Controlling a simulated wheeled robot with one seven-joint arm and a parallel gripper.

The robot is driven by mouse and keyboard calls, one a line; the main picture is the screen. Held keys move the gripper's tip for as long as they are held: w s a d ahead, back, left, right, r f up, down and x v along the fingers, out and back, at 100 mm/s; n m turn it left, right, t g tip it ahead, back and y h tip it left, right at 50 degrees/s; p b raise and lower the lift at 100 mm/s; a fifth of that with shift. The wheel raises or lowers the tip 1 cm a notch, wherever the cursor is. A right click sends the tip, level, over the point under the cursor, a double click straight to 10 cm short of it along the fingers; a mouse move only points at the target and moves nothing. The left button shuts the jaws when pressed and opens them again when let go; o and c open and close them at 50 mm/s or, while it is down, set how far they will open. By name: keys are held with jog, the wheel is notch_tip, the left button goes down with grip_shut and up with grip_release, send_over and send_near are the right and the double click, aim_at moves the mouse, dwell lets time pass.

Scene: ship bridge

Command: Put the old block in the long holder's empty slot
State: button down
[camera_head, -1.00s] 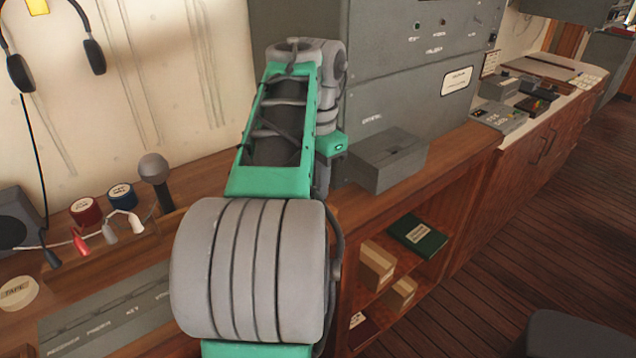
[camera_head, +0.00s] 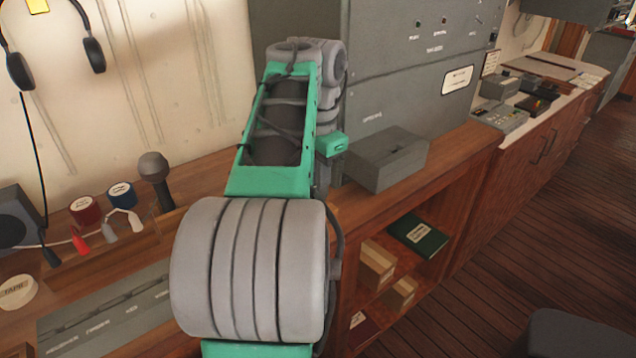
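My arm fills the middle of the view, and my gripper is hidden behind it. A long, low grey piece (camera_head: 100,318) with a row of marks and labels along it lies on the bench at the lower left. It may be the long holder, but I cannot make out an empty slot in it. I cannot pick out the old block.
A grey cabinet (camera_head: 415,95) stands behind the box. The shelf below holds cartons (camera_head: 376,264) and a green book (camera_head: 417,236).

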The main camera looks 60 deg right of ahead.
jog(key=shift+f+b, duration=1.45)
jog(key=shift+f, duration=0.05)
dwell(2.7)
jog(key=c, duration=1.3)
grip_release()
jog(key=shift+c, duration=0.2)
notch_tip(320, 180, up, 8)
jog(key=p, duration=0.7)
jog(key=shift+f, duration=0.1)
